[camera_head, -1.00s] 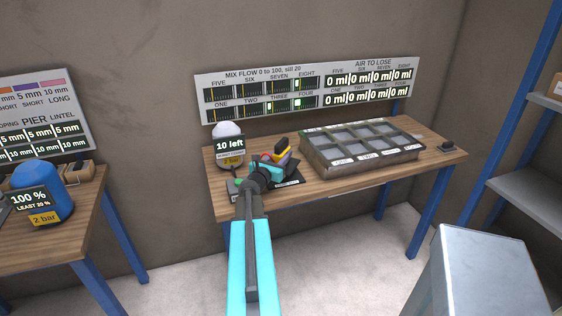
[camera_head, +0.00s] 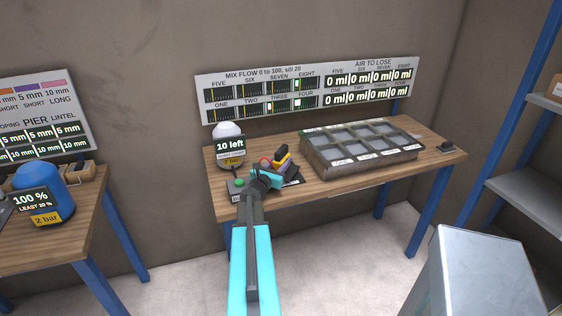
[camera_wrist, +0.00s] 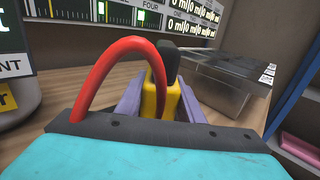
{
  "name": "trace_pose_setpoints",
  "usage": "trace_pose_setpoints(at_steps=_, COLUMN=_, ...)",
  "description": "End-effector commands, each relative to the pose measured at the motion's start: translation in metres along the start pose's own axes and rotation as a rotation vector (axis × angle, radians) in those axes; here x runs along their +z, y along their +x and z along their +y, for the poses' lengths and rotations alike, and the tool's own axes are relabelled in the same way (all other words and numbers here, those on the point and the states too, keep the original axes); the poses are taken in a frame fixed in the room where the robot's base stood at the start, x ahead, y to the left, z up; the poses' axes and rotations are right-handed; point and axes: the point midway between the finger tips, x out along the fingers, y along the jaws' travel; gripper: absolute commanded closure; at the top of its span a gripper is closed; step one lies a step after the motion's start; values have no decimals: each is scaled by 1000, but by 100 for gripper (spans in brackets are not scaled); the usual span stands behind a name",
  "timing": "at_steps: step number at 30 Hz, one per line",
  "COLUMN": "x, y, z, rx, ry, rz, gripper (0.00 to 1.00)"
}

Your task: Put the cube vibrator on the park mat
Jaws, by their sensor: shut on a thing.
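The cube vibrator (camera_head: 281,156) is a yellow body with a dark top; it also shows in the wrist view (camera_wrist: 170,95). My gripper (camera_head: 277,169) is shut on it, with the purple fingers of the gripper (camera_wrist: 163,108) on both sides of the yellow body. A red curved hose or cable (camera_wrist: 108,58) arches in front of it in the wrist view. The dark park mat (camera_head: 296,180) lies on the table and is partly hidden by my gripper and the vibrator. I cannot tell whether the vibrator touches the mat; its lower end is hidden.
A grey metal mould tray (camera_head: 310,163) with several compartments stands right of my gripper. A white-topped bottle (camera_head: 228,133) labelled "10 left" and a small box with a green button (camera_head: 239,183) are on the left. Bare wood (camera_head: 355,180) lies along the front right.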

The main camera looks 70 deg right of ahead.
Motion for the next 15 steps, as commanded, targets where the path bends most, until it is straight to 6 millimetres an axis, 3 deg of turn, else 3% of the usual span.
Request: trace_pose_setpoints(at_steps=15, x=-2, y=0, z=1, rx=1, ry=-1, rz=-3, gripper=100)
